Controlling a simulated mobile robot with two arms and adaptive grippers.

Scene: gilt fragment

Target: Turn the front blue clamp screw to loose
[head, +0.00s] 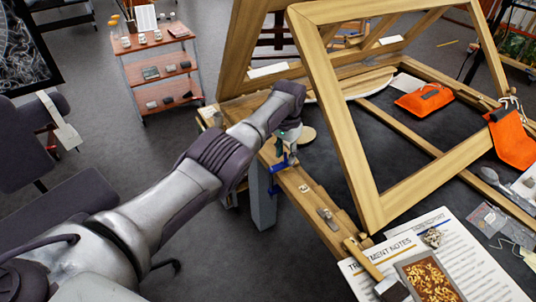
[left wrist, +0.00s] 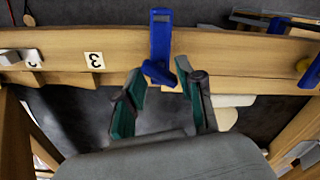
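A blue clamp (head: 279,163) sits on the near wooden beam of the frame. In the left wrist view the blue clamp (left wrist: 161,38) stands across the beam, with a darker blue end piece (left wrist: 158,73) at the beam's lower edge. My left gripper (head: 291,146) is over this clamp. Its teal-lined fingers (left wrist: 160,75) are spread, one on each side of the blue end piece, with no grip visible. A second blue clamp (left wrist: 311,73) is partly cut off at the right edge of the left wrist view. My right gripper is not in view.
The beam (left wrist: 225,52) carries a label "3" (left wrist: 94,61) and a metal piece (left wrist: 20,56). A tilted wooden frame (head: 357,150) stands right of my left arm. Printed notes (head: 465,255) and an orange pouch (head: 424,99) lie farther right. A shelf cart (head: 160,75) stands behind.

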